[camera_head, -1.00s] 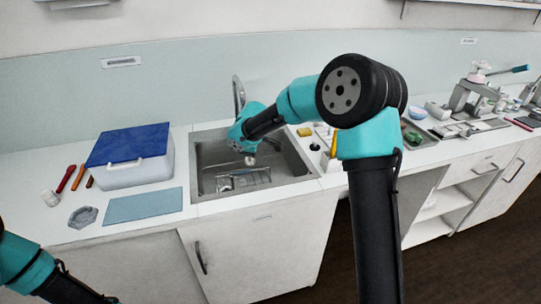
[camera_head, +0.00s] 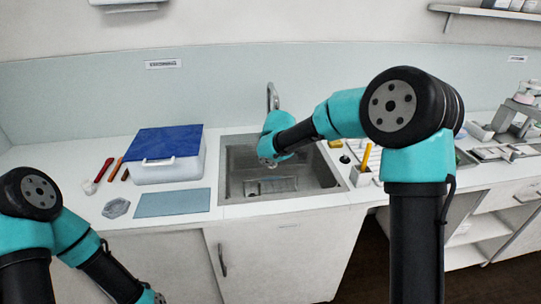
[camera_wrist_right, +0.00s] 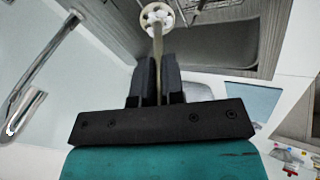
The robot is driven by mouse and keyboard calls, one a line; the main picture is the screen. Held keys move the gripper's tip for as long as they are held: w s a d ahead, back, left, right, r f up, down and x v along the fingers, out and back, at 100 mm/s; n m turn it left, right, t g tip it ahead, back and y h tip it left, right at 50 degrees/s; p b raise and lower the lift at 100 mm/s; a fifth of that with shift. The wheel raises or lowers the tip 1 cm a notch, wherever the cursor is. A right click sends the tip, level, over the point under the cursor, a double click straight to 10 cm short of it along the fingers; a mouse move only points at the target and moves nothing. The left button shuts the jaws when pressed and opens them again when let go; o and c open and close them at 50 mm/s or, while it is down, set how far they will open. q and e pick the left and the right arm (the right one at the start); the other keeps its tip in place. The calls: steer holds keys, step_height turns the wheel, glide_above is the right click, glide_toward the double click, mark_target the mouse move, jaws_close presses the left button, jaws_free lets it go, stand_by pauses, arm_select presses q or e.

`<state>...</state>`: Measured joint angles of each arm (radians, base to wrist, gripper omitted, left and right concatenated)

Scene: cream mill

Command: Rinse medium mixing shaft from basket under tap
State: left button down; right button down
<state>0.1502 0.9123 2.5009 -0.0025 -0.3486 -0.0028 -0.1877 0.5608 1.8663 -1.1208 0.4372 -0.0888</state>
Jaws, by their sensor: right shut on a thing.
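My right gripper (camera_wrist_right: 158,80) is shut on the mixing shaft (camera_wrist_right: 158,42), a thin pale rod with a white round holed head at its far end. In the head view my right gripper (camera_head: 268,157) is over the left part of the sink (camera_head: 328,180), and the shaft is mostly hidden there. The tap (camera_head: 272,95) rises behind the sink; its curved metal spout also shows at the left of the right wrist view (camera_wrist_right: 45,65). I see no water clearly. A wire basket (camera_head: 272,185) is in the sink. My left gripper (camera_head: 157,297) is at the bottom edge, its jaws unclear.
A white box with a blue lid (camera_head: 163,142) stands left of the sink, behind a blue mat (camera_head: 172,203). A grey dish (camera_head: 116,208) and red and orange tools lie further left. A holder with a yellow handle (camera_head: 366,158) stands close right of the sink.

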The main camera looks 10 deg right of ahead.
steer(key=w+d+f, duration=0.1)
steer(key=w+d, duration=0.1)
steer(key=w, duration=0.4)
steer(key=w+d+f, duration=0.1)
steer(key=w, duration=0.5)
steer(key=shift+w+d+f, duration=0.35)
steer(key=shift+w+d, duration=0.05)
stand_by(0.4)
steer(key=shift+s, duration=0.1)
stand_by(0.4)
steer(key=shift+s+a, duration=0.4)
steer(key=shift+s, duration=0.85)
steer(key=shift+s+a, duration=0.35)
steer(key=shift+s, duration=0.9)
steer(key=shift+s+a, duration=0.4)
steer(key=shift+s, duration=0.85)
steer(key=shift+r, duration=0.1)
steer(key=shift+s+a+r, duration=0.25)
steer(key=shift+s+r, duration=0.4)
steer(key=shift+s, duration=0.15)
steer(key=shift+s+a+r, duration=0.2)
steer(key=shift+s+r, duration=0.45)
steer(key=shift+s, duration=0.15)
steer(key=shift+s+a+r, duration=0.25)
steer(key=shift+s+r, duration=0.4)
steer(key=shift+s, duration=0.15)
steer(key=shift+f, duration=0.15)
